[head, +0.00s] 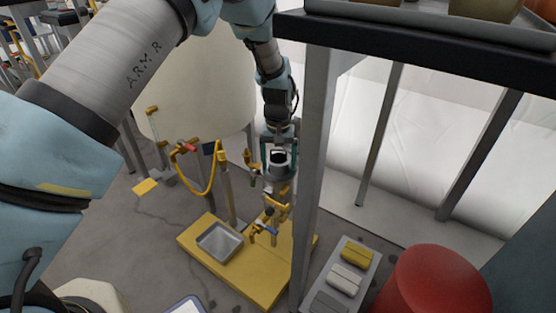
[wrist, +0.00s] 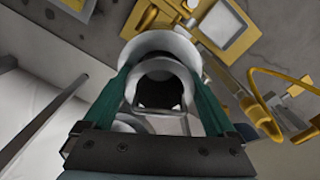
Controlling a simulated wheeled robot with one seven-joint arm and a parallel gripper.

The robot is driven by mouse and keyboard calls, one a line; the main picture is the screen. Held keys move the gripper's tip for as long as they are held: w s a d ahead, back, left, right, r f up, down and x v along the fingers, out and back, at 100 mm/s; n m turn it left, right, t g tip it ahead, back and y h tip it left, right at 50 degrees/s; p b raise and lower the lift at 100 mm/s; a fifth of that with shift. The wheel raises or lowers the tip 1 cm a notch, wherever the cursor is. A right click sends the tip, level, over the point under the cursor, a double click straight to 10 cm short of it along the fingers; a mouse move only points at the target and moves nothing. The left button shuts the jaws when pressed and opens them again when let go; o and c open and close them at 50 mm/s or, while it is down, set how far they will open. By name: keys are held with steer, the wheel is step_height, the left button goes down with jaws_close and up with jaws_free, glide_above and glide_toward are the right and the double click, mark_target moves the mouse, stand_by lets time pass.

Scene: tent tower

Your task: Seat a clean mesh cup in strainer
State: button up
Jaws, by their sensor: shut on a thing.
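My gripper (head: 278,150) hangs over the pipework, its two green fingers closed on a grey ring-shaped cup (head: 279,166). In the wrist view the cup (wrist: 162,72) sits between the fingers, with a dark opening facing the camera. A wider pale grey round rim (wrist: 158,42), apparently the strainer, shows just beyond it. In the head view a grey body (head: 278,184) lies directly below the gripper, above yellow pipework. I cannot tell whether the cup is inside the strainer or just above it. The mesh itself cannot be made out.
A grey post (head: 314,180) stands close right of my gripper. A tray with yellow and grey blocks (head: 347,275) and a red drum (head: 435,285) are at lower right.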

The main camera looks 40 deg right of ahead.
mark_target(279, 171)
steer(key=o, duration=1)
steer(key=f, duration=0.3)
steer(key=shift+s+a+f, duration=0.15)
steer(key=shift+s+a, duration=0.05)
steer(key=shift+s, duration=0.05)
steer(key=shift+o, duration=0.2)
steer(key=r+p, duration=0.1)
steer(key=r, duration=0.3)
steer(key=r+p, duration=0.1)
steer(key=r, duration=0.4)
steer(key=r+p, duration=0.1)
steer(key=r, duration=0.4)
steer(key=shift+w+d, duration=0.1)
steer(key=shift+d, duration=0.15)
